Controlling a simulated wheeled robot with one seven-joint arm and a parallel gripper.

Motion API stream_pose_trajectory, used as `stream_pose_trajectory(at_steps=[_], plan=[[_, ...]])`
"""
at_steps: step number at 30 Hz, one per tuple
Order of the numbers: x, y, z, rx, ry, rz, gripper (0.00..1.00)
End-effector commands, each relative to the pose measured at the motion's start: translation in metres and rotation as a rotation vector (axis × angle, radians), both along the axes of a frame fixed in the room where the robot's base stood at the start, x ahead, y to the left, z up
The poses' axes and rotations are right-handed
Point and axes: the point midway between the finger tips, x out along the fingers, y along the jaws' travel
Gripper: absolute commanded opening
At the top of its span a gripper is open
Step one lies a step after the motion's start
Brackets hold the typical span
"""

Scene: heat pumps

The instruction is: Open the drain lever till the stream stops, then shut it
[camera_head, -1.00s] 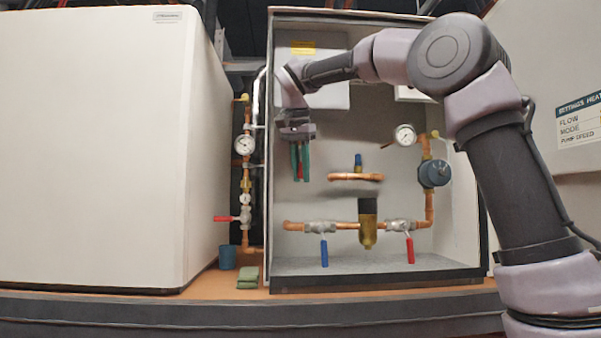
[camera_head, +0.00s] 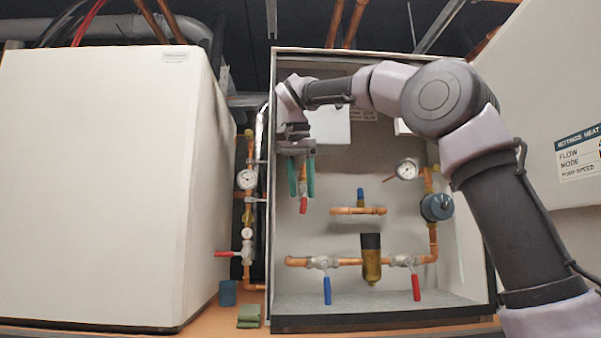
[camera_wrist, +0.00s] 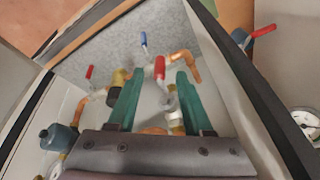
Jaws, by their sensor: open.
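A red lever (camera_head: 303,206) hangs down below and between my fingers in the head view. It also shows between the fingertips in the wrist view (camera_wrist: 159,68), on a grey valve body (camera_wrist: 169,100) with brass behind it. I read no label that marks it as the drain lever. My gripper (camera_head: 302,194) is open, its two green fingers on either side of the lever. It also shows in the wrist view (camera_wrist: 160,84), where the fingers look apart from the lever; depth is hard to judge. Most of the valve is hidden behind my gripper in the head view. No stream is visible.
On the low pipe in the cabinet hang a blue lever (camera_head: 327,290) and another red lever (camera_head: 416,288), with a brass filter (camera_head: 371,265) between. A sideways red lever (camera_head: 224,254) is outside at left. A blue cup (camera_head: 227,292) and green cloth (camera_head: 249,315) are below.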

Motion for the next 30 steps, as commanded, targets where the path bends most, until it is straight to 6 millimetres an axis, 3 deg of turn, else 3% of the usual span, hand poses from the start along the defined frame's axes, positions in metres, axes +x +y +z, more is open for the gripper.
stream_pose_trajectory(at_steps=[4, 9, 30], plan=[[-0.01, 0.004, 0.029, 0.003, -0.002, 0.0, 0.51], [-0.015, 0.004, 0.046, -0.001, -0.001, 0.0, 0.51], [-0.018, 0.002, 0.052, -0.002, 0.0, 0.002, 0.51]])
